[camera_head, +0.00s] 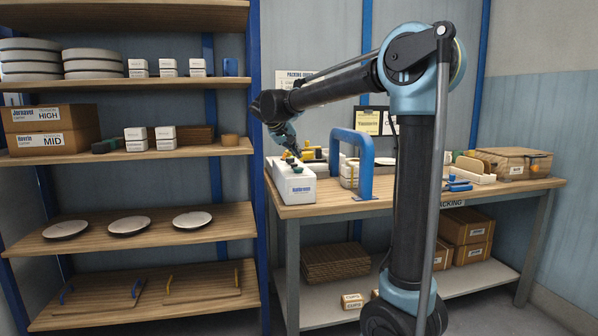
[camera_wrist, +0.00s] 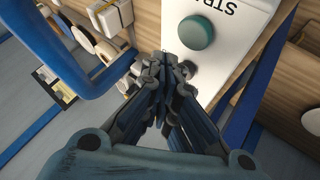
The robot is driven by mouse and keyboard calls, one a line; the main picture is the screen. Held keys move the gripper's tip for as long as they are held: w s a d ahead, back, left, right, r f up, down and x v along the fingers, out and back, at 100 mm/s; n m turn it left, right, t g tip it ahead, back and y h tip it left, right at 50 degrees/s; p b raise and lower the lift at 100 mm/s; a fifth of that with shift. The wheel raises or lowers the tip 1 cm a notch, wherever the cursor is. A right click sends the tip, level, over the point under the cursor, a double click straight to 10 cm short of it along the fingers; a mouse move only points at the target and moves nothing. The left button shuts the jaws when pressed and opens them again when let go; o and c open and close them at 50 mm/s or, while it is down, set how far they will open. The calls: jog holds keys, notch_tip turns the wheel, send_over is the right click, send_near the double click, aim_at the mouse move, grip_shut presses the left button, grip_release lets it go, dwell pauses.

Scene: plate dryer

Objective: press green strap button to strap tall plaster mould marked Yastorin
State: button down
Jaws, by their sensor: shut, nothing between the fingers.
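The green button (camera_wrist: 196,32) sits on the white face of the strapping box (camera_wrist: 238,22), beside printed letters of which part shows. In the head view this white box (camera_head: 294,186) stands at the table's left end. My gripper (camera_wrist: 165,62) is shut and empty, its tips above the box's edge just short of the green button. In the head view my gripper (camera_head: 292,152) points down over the box. A pale block (camera_head: 349,172) with dark bands, possibly the plaster mould, stands by the blue arch (camera_head: 366,165). I cannot read the name Yastorin on it.
The wooden table (camera_head: 400,203) holds a carton (camera_head: 515,163) and a tray (camera_head: 470,172) at the right. A shelf rack (camera_head: 150,152) with plates and boxes stands to the left, its blue post close to the strapping box.

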aim_at(297, 168)
jog(key=shift+r, duration=1.55)
jog(key=shift+d, duration=0.1)
jog(key=s+d+f+m+g+y, duration=0.1)
jog(key=s+d+f+g, duration=0.1)
jog(key=s+d+f, duration=0.7)
jog(key=s+d+f+g+y, duration=0.15)
jog(key=s+d+f, duration=0.35)
jog(key=s+d, duration=0.65)
jog(key=s+d+f+g+y, duration=0.1)
jog(key=s+d+f, duration=0.1)
jog(key=s+f, duration=0.7)
jog(key=s+d+f+m+g+y, duration=0.1)
jog(key=s+d+f, duration=0.1)
jog(key=s+f, duration=0.8)
jog(key=shift+s+d+f, duration=0.15)
jog(key=shift+s+d, duration=0.1)
jog(key=shift+s, duration=0.55)
